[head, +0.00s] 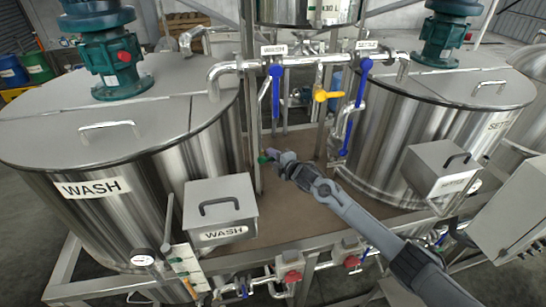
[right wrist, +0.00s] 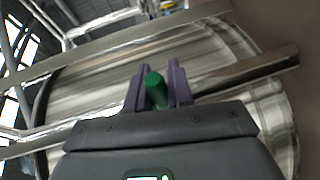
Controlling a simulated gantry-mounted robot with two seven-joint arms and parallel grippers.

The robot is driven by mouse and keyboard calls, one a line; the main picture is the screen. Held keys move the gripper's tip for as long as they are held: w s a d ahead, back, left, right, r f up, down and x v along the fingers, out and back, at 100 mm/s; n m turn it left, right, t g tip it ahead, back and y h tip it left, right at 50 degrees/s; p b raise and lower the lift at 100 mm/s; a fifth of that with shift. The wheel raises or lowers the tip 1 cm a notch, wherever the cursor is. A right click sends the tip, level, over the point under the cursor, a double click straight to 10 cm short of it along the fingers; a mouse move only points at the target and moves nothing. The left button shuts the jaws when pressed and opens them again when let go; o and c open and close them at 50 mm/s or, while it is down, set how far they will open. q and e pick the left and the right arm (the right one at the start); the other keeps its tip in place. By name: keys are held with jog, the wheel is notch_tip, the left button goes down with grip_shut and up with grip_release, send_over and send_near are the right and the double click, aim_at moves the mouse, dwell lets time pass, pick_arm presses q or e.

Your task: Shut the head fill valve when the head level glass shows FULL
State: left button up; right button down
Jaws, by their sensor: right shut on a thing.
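My right gripper (head: 270,158) reaches in from the lower right to the middle of the skid, between the two large tanks. It is shut on a small green handle (right wrist: 155,90), seen between its purple fingers in the right wrist view. The green end also shows in the head view (head: 262,158). No label on this handle is readable, so I cannot tell if it is the head fill valve. The bottom of an upper steel tank (head: 305,12) shows at the top centre, its label cut off. I cannot make out a head level glass or a FULL mark. My left gripper is out of view.
The WASH tank (head: 95,187) stands left and another steel tank (head: 385,140) right. Blue levers (head: 276,90) and a yellow handle (head: 327,96) hang from the pipework between them.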

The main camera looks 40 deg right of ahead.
jog(key=r+n+g+h+p, duration=0.1)
jog(key=n, duration=0.1)
jog(key=shift+r+n, duration=0.2)
jog(key=shift+n, duration=0.2)
jog(key=c, duration=1.1)
grip_release()
